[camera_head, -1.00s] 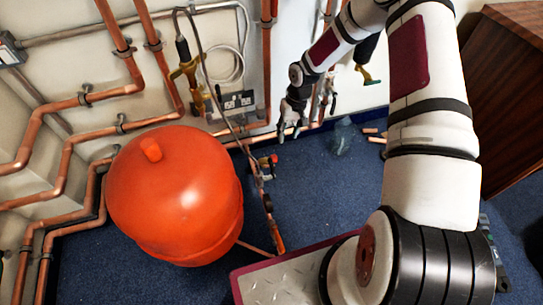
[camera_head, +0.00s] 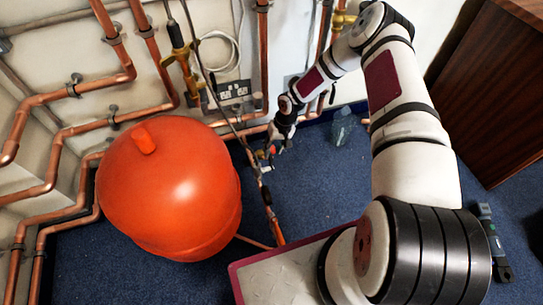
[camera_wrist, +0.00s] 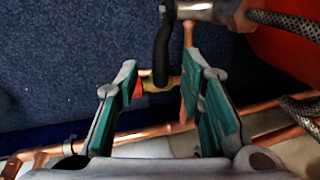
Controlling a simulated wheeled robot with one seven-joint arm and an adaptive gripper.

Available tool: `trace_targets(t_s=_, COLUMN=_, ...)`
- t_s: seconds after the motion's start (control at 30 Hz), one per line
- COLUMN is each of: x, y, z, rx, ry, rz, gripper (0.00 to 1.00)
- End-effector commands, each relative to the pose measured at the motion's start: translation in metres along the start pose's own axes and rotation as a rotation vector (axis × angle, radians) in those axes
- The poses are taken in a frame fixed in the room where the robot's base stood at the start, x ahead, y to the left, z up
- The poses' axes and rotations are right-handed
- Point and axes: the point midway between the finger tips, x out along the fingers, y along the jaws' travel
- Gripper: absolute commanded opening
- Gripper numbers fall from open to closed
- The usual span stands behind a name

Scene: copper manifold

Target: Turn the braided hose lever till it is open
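The braided hose lever (camera_wrist: 162,48) is a dark, bent handle in the wrist view. It hangs from a silver valve body (camera_wrist: 208,12) joined to the braided hose (camera_wrist: 285,20). My gripper (camera_wrist: 166,80) is open, with one green-padded finger on each side of the lever's lower end. A gap shows between the lever and each finger; whether its depth matches the fingertips I cannot tell. In the head view my gripper (camera_head: 272,146) is low beside the pipework right of the red tank, and its fingers partly hide the valve there.
The red tank (camera_head: 170,190) stands close on the left. Copper pipes (camera_head: 262,60) run along the wall, and one (camera_wrist: 150,132) passes behind the fingers in the wrist view. A wooden cabinet (camera_head: 495,90) is at right.

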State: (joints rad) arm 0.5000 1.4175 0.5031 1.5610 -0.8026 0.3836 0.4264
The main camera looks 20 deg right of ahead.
Motion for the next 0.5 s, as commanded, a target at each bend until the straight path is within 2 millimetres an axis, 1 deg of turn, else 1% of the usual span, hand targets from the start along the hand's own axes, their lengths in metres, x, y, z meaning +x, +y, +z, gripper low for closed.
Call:
trace_targets(t_s=0.03, x=0.01, y=0.0, z=0.0, rx=-0.001, ry=-0.001, rz=-0.001, gripper=0.35)
trace_targets(t_s=0.2, x=0.027, y=0.0, z=0.0, rx=0.0, ry=0.0, rz=0.0, gripper=0.35)
trace_targets(t_s=0.33, x=0.031, y=0.0, z=0.0, rx=-0.001, ry=0.001, rz=0.0, gripper=0.35)
trace_targets(t_s=0.5, x=0.031, y=0.0, z=0.0, rx=-0.001, ry=0.001, rz=0.0, gripper=0.35)
